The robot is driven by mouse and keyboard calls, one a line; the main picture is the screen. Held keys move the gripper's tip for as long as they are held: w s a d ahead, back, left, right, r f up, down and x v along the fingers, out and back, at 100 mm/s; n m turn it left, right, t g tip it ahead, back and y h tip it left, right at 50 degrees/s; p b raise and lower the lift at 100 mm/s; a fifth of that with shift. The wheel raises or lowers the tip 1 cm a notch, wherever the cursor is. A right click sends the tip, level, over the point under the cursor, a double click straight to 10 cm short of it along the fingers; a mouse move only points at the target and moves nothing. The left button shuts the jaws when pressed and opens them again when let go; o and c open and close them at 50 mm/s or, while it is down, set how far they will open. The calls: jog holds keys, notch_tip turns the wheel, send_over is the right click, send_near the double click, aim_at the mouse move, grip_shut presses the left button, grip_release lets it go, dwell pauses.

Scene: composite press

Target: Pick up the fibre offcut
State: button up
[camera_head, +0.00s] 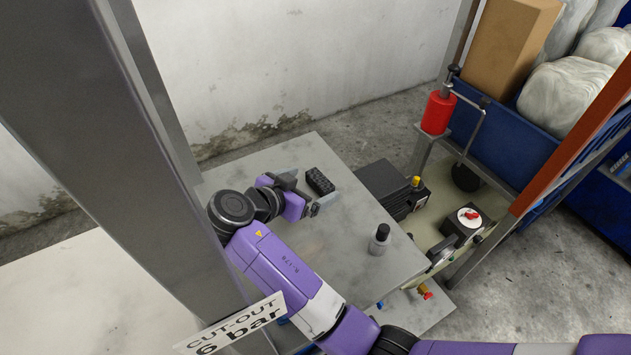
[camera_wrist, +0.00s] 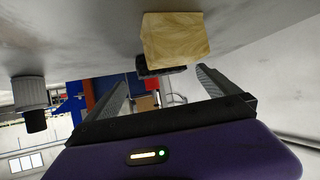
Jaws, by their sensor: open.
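In the wrist view, which is upside down, a pale yellow block with a streaked grain (camera_wrist: 177,42) sits on the grey tabletop, ahead of and between my fingers. It looks like the fibre offcut, though I cannot be sure. I cannot make it out in the head view; my gripper may hide it. A black studded block (camera_head: 320,181) lies just beyond my fingers, and a dark block (camera_wrist: 160,70) shows partly behind the yellow one. My gripper (camera_head: 305,192) is open, low over the table, with nothing between its fingers (camera_wrist: 163,82).
A dark-capped bottle (camera_head: 379,242) stands on the grey table (camera_head: 345,265), right of my gripper; it also shows in the wrist view (camera_wrist: 30,95). A black pump-like machine (camera_head: 388,187) stands beside the table. A red cylinder (camera_head: 438,112) is further right. The table between gripper and bottle is clear.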

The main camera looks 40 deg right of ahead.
aim_at(319, 179)
jog(key=x, duration=0.2)
jog(key=p+x, duration=0.1)
jog(key=x, duration=0.2)
jog(key=shift+w+r, duration=0.1)
jog(key=shift+w, duration=0.1)
jog(key=shift+c, duration=0.4)
jog(key=c, duration=1.2)
